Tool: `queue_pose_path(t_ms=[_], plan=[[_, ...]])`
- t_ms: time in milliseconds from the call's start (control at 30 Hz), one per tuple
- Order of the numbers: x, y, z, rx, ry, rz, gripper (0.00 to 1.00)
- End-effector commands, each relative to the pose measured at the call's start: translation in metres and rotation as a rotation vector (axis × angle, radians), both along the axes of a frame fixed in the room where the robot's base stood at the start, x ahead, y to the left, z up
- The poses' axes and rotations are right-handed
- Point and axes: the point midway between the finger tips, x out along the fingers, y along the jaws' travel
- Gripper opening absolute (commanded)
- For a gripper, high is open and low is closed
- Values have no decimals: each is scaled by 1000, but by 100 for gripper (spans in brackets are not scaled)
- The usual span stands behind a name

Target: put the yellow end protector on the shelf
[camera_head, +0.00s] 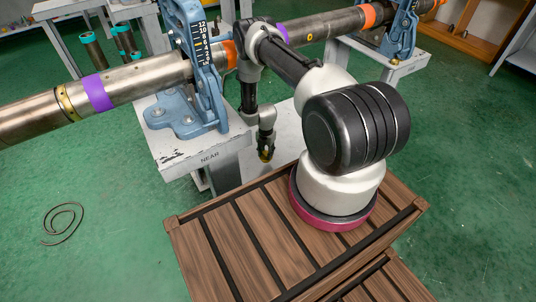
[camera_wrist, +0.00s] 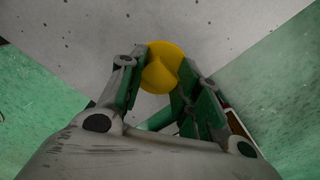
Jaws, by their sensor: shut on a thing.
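The yellow end protector (camera_wrist: 160,70) shows as a round yellow piece between the fingers of my gripper (camera_wrist: 160,85) in the wrist view. My gripper is shut on it, and the fingers hide part of its sides. In the head view my gripper (camera_head: 266,150) points down beside the near stand, with a small bit of yellow (camera_head: 266,156) at its tips. Behind the protector in the wrist view is a pale grey, speckled surface (camera_wrist: 60,35); I cannot tell the gap to it. A wooden shelf unit (camera_head: 478,42) with small items stands at the upper right.
A long steel pipe (camera_head: 150,75) with purple and orange bands rests in blue vises (camera_head: 200,60) on grey stands (camera_head: 170,150). My arm passes close to the pipe. Green floor (camera_head: 90,185) is open at left, with a coiled cable (camera_head: 63,224) on it.

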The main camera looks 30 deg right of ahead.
Motion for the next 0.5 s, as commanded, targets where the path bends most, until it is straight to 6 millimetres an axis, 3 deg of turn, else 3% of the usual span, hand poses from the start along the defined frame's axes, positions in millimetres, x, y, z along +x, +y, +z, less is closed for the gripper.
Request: queue_pose_path(t_ms=[233, 500], plan=[[-1, 0, -37, 0, 0, 0, 0], [0, 0, -40, 0, 0, 0, 0]])
